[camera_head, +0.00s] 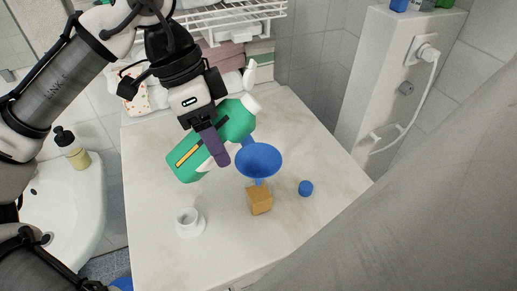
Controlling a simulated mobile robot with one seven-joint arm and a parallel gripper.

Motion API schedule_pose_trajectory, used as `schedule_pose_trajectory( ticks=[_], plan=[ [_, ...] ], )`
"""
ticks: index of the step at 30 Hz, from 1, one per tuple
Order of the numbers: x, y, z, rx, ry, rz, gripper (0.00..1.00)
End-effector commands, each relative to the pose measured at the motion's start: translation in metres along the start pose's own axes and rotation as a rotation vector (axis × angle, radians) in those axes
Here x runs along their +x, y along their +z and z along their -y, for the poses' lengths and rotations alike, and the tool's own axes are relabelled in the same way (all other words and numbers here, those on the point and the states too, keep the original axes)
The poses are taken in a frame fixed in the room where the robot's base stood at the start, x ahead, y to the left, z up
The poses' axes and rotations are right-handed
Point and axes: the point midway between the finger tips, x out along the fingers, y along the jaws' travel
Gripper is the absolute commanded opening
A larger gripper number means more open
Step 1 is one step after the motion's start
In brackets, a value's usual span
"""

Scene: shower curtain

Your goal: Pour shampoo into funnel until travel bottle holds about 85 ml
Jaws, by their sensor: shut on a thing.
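My gripper (217,146) is shut on a green shampoo bottle (239,117) with a dark label and a yellow stripe. The bottle lies tilted across the view, over the counter, and a purple finger covers its middle. A blue funnel (260,159) is just right of the gripper, its wide mouth up. Its stem goes down to a small tan-orange block-like body (259,201) on the counter, where a travel bottle is not clearly distinguishable. I cannot tell whether any shampoo is flowing, nor see a fill level.
A pale counter (150,255) carries a blue cap (305,188) at right and a white round piece (189,222) at front left. Towels and a white wire rack (232,20) stand behind. A sink (75,205) is at left; a grey curtain (420,220) fills the lower right.

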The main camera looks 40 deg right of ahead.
Motion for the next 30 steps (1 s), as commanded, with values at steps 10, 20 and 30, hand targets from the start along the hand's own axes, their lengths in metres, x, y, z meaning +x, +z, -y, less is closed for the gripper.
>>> schedule_pose_trajectory(
  ticks=[10, 20, 30],
  plan=[
    [-0.005, -0.018, 0.0, 0.071, -0.024, -0.281, 0.09],
    [-0.013, -0.029, 0.0, 0.108, -0.045, -0.437, 0.09],
    [-0.005, -0.038, 0.002, 0.145, -0.054, -0.577, 0.09]
  ],
)
